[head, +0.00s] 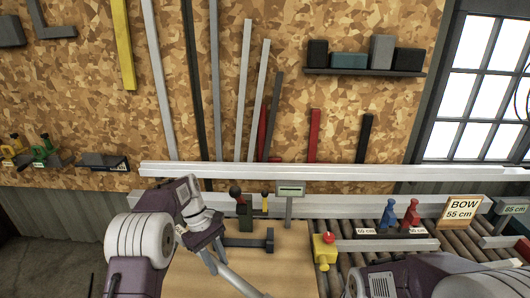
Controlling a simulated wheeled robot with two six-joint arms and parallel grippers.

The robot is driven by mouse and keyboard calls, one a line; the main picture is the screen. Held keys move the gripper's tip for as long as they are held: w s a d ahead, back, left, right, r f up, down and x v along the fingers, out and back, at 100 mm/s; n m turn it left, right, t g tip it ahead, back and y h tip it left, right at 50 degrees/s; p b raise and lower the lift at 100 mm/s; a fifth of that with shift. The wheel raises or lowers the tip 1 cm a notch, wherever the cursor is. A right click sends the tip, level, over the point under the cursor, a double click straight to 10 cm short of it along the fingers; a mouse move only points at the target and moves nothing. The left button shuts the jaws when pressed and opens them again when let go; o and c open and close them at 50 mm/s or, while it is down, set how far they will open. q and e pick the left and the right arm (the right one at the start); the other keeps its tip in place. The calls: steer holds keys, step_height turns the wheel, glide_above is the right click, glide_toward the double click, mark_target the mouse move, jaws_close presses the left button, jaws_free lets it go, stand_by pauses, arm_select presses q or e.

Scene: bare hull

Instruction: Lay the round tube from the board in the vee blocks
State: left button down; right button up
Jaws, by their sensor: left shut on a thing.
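A grey round tube (238,282) slants down and right from my left gripper (208,245) to the bottom edge of the head view. My left gripper is shut on it, above the left part of the wooden bench top (290,258). The tube's lower end is cut off by the frame. The chipboard wall board (330,20) behind holds several upright bars and tubes, among them a light grey one (258,100). I cannot make out the vee blocks for certain. Part of my right arm shows at the bottom right, but its gripper is out of view.
A dark clamp-like fixture (248,242) and a small display on a post (291,192) stand behind the tube. A pale rail (330,173) crosses behind.

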arm_select(q)
steer(key=s+a+r+m+g+y, duration=0.1)
steer(key=s+a+r+m+y, duration=0.1)
steer(key=s+a+r+m, duration=0.2)
steer(key=s+r+m, duration=0.1)
steer(key=m, duration=0.2)
steer(key=shift+s+a+g, duration=0.2)
steer(key=shift+a+g, duration=0.1)
steer(key=shift+w, duration=0.1)
